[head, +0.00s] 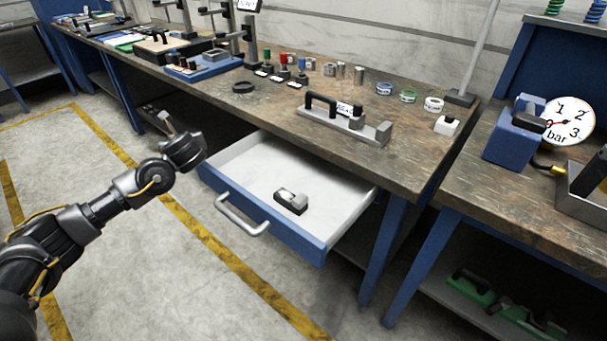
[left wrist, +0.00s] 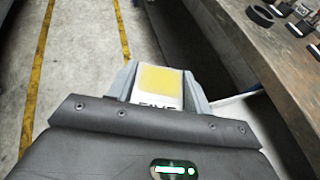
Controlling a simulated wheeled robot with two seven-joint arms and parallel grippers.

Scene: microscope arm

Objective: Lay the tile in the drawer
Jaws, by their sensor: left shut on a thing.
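My left gripper (head: 168,122) is beside the left corner of the open drawer, above the floor and apart from the drawer. In the left wrist view the gripper (left wrist: 160,88) is shut on the tile (left wrist: 160,80), a flat piece with a yellow patch and a white strip of dark lettering, partly cut off by the gripper body. In the head view the tile is too small to make out clearly. The drawer (head: 240,157) is pulled out, with a blue front, grey handle and white inside. A small black block with a pale top (head: 291,201) lies in it. My right gripper is not in view.
The workbench (head: 420,150) overhangs the drawer's back. On it stand a grey fixture with a black handle (head: 322,102), a black ring (head: 243,87) and several tape rolls. The drawer floor around the black block is bare. Open floor lies left of the drawer.

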